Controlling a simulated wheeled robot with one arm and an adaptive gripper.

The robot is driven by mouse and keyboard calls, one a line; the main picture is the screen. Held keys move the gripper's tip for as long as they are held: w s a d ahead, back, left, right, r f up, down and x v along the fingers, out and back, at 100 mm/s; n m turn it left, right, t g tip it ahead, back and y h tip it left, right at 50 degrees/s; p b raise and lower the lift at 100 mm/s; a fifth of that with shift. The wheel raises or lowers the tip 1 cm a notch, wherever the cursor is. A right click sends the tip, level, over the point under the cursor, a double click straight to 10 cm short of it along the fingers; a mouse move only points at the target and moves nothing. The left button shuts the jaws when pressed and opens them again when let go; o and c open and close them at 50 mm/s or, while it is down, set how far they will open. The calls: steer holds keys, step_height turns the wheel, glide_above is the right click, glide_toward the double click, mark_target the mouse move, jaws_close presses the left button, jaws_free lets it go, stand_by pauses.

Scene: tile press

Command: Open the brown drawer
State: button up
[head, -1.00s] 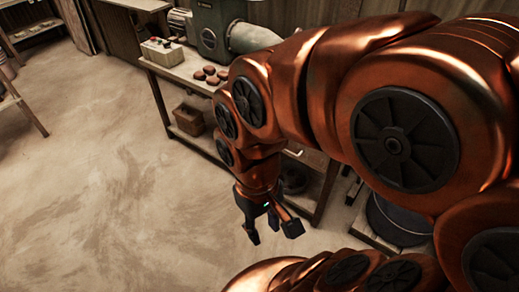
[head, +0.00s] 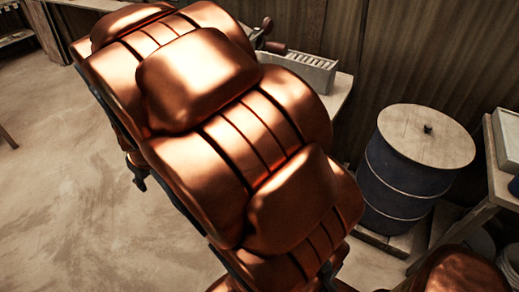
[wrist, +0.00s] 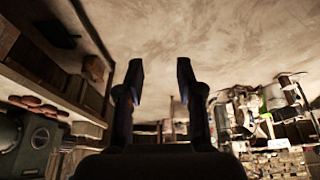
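My gripper (wrist: 159,82) is open in the wrist view, its two dark fingers wide apart with nothing between them. Bare floor shows beyond the fingertips. The workbench (wrist: 50,85) runs along the left of the wrist view, apart from the fingers. I cannot clearly pick out the brown drawer in either current view. In the head view my arm covers most of the workbench, and only its right end (head: 343,92) shows. My gripper is mostly hidden behind the arm there.
A blue drum (head: 400,185) with a pale lid stands at the right of the head view. A second table (head: 498,185) is at the right edge. A green machine (wrist: 32,140) and a brown box (wrist: 94,68) show in the wrist view. Open floor lies at left.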

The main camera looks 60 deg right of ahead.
steer(key=w+d+f+t+h+b, duration=0.1)
steer(key=w+d+f+h+b, duration=0.15)
steer(key=d+f, duration=0.4)
steer(key=w+d+f+h+b, duration=0.2)
steer(key=w+d+f+b, duration=0.15)
steer(key=d, duration=0.55)
steer(key=w+d+f+t+h+b, duration=0.1)
steer(key=w+d+f+h+b, duration=0.3)
steer(key=d, duration=0.4)
steer(key=shift+s+d+f+g+h+b, duration=1.1)
steer(key=shift+s+d+f+b, duration=0.8)
steer(key=shift+d, duration=2.7)
steer(key=shift+s+d+f+g+h+b, duration=1.05)
steer(key=shift+d+f, duration=1.4)
steer(key=shift+d, duration=2.1)
steer(key=shift+s+d+f+g+h+b, duration=0.65)
steer(key=shift+s+d+f+h+b, duration=1.2)
steer(key=shift+d, duration=2.75)
steer(key=shift+s+f+y+p, duration=0.3)
steer(key=shift+f+y+p, duration=0.05)
steer(key=shift+y+p, duration=0.1)
jaws_close()
